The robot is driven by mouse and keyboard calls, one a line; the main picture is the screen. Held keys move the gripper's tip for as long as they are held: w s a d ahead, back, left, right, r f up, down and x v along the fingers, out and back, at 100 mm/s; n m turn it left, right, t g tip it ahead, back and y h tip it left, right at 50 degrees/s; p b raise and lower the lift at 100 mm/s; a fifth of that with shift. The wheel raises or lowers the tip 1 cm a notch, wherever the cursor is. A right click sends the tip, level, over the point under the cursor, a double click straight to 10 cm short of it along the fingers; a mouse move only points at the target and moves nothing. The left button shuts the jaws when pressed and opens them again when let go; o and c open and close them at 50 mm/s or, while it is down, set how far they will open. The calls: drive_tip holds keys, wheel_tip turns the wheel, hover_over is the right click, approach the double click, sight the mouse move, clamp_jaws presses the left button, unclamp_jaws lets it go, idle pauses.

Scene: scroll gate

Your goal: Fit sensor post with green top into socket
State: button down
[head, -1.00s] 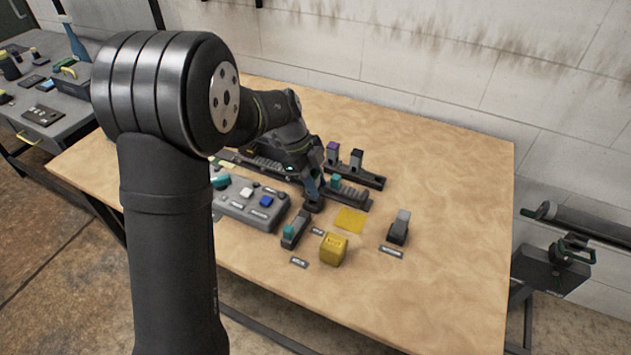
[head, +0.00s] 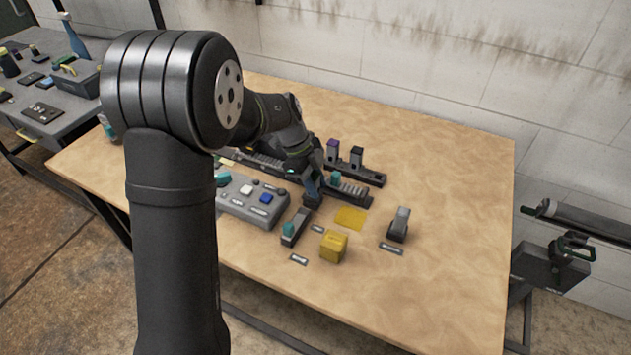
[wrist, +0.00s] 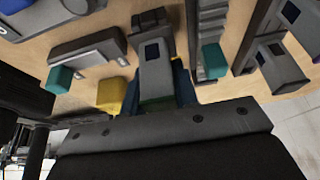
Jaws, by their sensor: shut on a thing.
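My gripper (head: 312,198) is low over the middle of the table, beside the near end of a dark toothed rail (head: 352,190). In the wrist view my gripper (wrist: 158,98) is shut on a grey sensor post (wrist: 155,72) with a dark window. Its green top (wrist: 158,104) shows between the blue fingers. The post's far end meets a dark block (wrist: 149,20), perhaps the socket. I cannot tell whether it is seated in it. In the head view my arm and fingers hide most of the post.
A purple-topped post (head: 332,150) and a dark-topped post (head: 356,157) stand on a back rail. A teal block (head: 336,178) is at the toothed rail. A yellow cube (head: 334,246), a teal-knobbed device (head: 294,227), a lever (head: 400,226) and a button panel (head: 240,203) are nearby. The table's right side is clear.

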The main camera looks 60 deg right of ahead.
drive_tip(key=shift+f, duration=0.65)
drive_tip(key=c, duration=0.6)
unclamp_jaws()
drive_tip(key=shift+r, duration=3.5)
drive_tip(key=shift+f, duration=3.2)
